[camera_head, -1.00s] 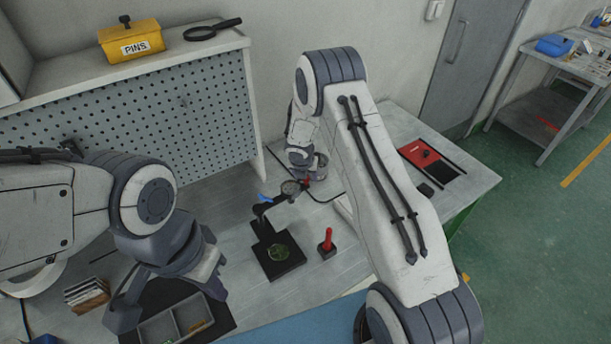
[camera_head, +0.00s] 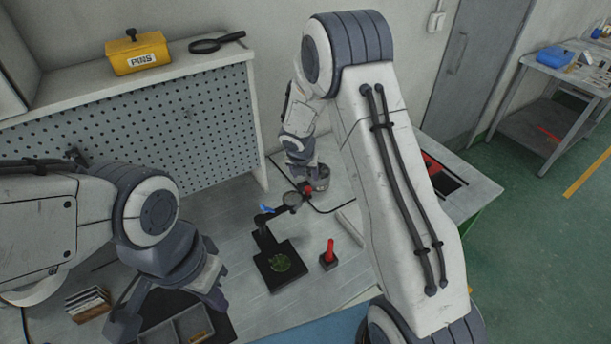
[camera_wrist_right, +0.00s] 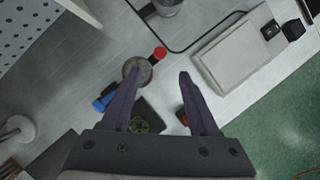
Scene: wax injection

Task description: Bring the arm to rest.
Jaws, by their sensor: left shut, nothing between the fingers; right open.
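My right arm rises from the lower right in the head view and bends at a high elbow, its forearm pointing down over the bench. In the right wrist view my right gripper (camera_wrist_right: 159,74) is open and empty, its two dark fingers apart above the magnifier stand. The stand's round lens (camera_wrist_right: 138,67) shows near the left fingertip; I cannot tell the height gap. My left gripper (camera_head: 185,275) hangs at the lower left of the head view, shut and empty, over a divided tray (camera_head: 158,334). Its fingertips are not clear.
The magnifier stand (camera_head: 273,252) with a green disc stands mid-bench, a red-handled tool (camera_head: 329,254) right of it. A metal cup (camera_head: 319,178) stands behind. A grey box (camera_wrist_right: 240,50) lies right of my right gripper. A perforated panel (camera_head: 150,130) rises at the back.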

